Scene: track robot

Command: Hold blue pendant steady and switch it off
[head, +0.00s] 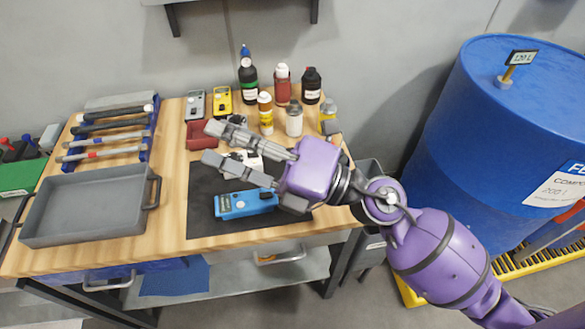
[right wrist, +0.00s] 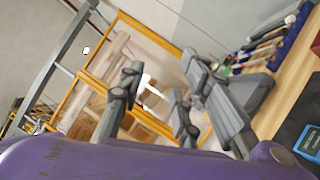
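The blue pendant (head: 248,204) lies on a dark mat (head: 205,190) on the wooden workbench. A dark panel shows on its left part; its switch is too small to tell. In the right wrist view, a part of the blue pendant (right wrist: 310,143) shows at the right edge. My right gripper (head: 207,142) is above the mat, behind and above the pendant, pointing left with its fingers spread and empty. The fingers also show apart in the right wrist view (right wrist: 165,82). The right gripper is not touching the pendant. My left gripper is not in view.
A grey tray (head: 85,208) and a rack of tools (head: 105,140) fill the left of the bench. Grey (head: 195,104) and yellow (head: 222,100) handheld devices and several bottles (head: 282,86) stand at the back. A large blue drum (head: 490,140) stands at right.

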